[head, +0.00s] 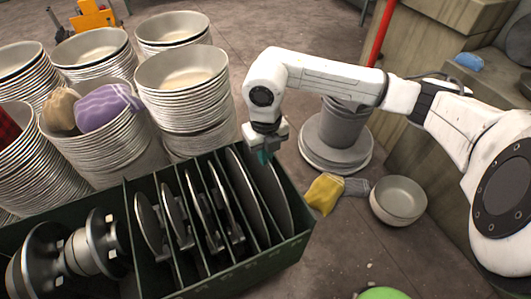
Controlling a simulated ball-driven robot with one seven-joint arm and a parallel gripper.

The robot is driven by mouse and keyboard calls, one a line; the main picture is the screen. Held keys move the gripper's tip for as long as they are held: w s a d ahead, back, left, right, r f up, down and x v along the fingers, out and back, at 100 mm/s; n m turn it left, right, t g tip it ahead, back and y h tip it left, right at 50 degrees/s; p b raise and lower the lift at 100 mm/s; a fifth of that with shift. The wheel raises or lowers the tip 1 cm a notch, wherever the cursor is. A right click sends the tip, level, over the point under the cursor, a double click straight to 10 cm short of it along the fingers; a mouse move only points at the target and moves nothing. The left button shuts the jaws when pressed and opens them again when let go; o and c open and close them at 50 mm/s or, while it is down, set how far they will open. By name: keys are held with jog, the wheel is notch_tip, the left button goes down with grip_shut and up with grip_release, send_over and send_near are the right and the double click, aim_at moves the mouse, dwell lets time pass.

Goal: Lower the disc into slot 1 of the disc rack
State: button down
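The disc rack (303,232) is a dark green open box across the lower part of the head view, with upright dividers. A dark grey disc (276,200) stands on edge in the compartment at its right end, its lower part hidden by the front wall. My gripper (263,157) points down over this end, its teal fingertips at the disc's upper rim. The fingertips are too small and overlapped to show whether they grip the rim or are apart. Another large disc (245,190) stands just left of it. The slot marks on the front wall are too small to read.
Several more discs (150,225) and metal hub parts (90,245) fill the rack's left. Tall bowl stacks (185,95) stand close behind it. A yellow cloth (323,194), a bowl (398,200) and a grey round pedestal (336,140) are to the right. The floor in front right is mostly clear.

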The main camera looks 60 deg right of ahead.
jog(key=shift+f+b, duration=0.6)
jog(key=shift+b, duration=0.1)
dwell(0.3)
jog(key=c, duration=1.3)
grip_release()
jog(key=shift+o, duration=0.2)
notch_tip(320, 180, up, 11)
jog(key=shift+f, duration=0.1)
